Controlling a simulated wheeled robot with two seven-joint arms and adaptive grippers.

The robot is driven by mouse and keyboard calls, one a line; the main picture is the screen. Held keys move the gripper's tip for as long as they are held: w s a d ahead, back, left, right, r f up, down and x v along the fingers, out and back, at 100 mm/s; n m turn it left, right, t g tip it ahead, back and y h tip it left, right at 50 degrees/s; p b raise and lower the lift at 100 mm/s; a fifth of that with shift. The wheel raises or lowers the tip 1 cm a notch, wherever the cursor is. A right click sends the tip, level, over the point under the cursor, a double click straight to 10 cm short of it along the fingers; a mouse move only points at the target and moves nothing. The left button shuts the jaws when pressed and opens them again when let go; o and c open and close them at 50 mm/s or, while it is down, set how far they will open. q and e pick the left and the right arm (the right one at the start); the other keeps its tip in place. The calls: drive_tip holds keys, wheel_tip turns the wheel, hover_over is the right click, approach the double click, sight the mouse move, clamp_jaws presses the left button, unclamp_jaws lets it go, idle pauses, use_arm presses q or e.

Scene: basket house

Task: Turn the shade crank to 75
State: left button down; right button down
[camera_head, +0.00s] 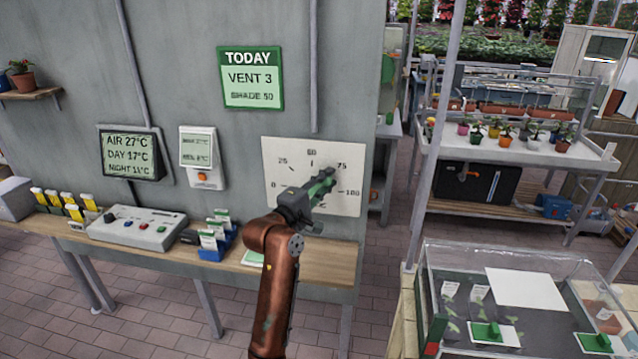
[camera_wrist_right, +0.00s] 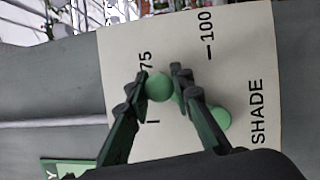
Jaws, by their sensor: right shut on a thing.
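The shade dial (camera_head: 285,158) is a white plate on the grey wall, marked 0, 25, 50, 75 and 100. Its green crank (camera_head: 322,188) is partly covered by my right gripper (camera_head: 327,178). In the right wrist view the crank's round green knob (camera_wrist_right: 159,87) sits between the two dark fingers, which are shut on it. The crank's green hub (camera_wrist_right: 221,118) shows behind the right finger. The crank points up and right, close to the 75 numeral. My left gripper is out of view.
A narrow wooden bench (camera_head: 325,262) runs under the dial, with a control box (camera_head: 135,228) and a blue seed-packet rack (camera_head: 216,245). A green TODAY sign (camera_head: 251,78) hangs above. A clear-walled case (camera_head: 440,290) stands at the lower right.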

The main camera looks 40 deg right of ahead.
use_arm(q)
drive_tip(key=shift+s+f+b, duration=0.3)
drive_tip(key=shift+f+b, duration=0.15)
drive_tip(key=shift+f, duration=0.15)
use_arm(e)
drive_tip(key=shift+s+d+f+m+y, duration=0.2)
drive_tip(key=shift+s+f+m+y, duration=0.1)
drive_tip(key=shift+f+m, duration=0.3)
drive_tip(key=shift+r, duration=0.1)
drive_tip(key=c, duration=1.7)
unclamp_jaws()
drive_tip(key=shift+r, duration=0.1)
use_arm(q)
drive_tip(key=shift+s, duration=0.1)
use_arm(e)
drive_tip(key=shift+o, duration=0.2)
drive_tip(key=shift+a, duration=0.15)
drive_tip(key=s+a, duration=0.2)
drive_tip(key=a, duration=0.9)
drive_tip(key=shift+a+f, duration=0.2)
drive_tip(key=shift+a, duration=0.1)
drive_tip(key=shift+f, duration=0.1)
